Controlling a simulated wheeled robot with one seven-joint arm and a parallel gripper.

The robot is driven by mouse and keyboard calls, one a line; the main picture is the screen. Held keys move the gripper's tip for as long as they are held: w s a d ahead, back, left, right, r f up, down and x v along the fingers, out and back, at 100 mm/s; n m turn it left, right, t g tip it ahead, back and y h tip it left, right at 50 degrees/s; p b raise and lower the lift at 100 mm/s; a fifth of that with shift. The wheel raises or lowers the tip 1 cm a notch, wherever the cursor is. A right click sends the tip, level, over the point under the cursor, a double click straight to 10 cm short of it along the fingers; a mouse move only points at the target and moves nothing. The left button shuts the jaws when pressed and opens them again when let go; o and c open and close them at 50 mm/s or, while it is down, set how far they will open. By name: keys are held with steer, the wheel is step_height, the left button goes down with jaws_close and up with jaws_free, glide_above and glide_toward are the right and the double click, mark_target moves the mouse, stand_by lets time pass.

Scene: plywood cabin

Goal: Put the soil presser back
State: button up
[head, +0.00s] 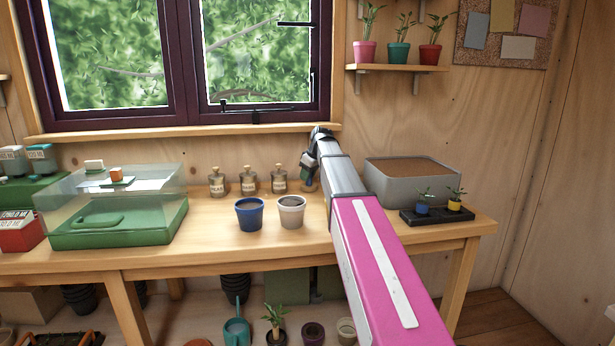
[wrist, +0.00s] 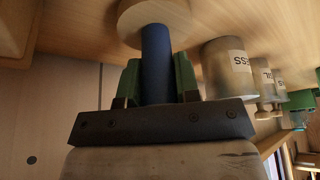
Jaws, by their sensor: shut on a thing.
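The soil presser shows in the wrist view as a dark blue handle (wrist: 157,62) with a round pale wooden disc (wrist: 150,16) at its end. My gripper (wrist: 158,84) has its green fingers on both sides of the blue handle and is shut on it. The disc is close to the wooden bench top; I cannot tell whether it touches. In the head view my gripper (head: 308,178) is at the back of the bench, right of the labelled jars, and mostly hidden by my arm. Only a bit of the presser shows below it.
Labelled jars (head: 248,182) stand just left of my gripper. A blue pot (head: 250,214) and a white pot (head: 291,212) stand in front of them. A grey soil box (head: 400,192) and a black seedling tray (head: 437,216) are to the right. A clear-lidded green propagator (head: 120,225) is at the left.

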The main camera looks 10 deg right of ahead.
steer(key=shift+f, duration=0.2)
steer(key=o, duration=0.8)
steer(key=shift+o, duration=0.2)
steer(key=v, duration=1.2)
steer(key=shift+r, duration=0.1)
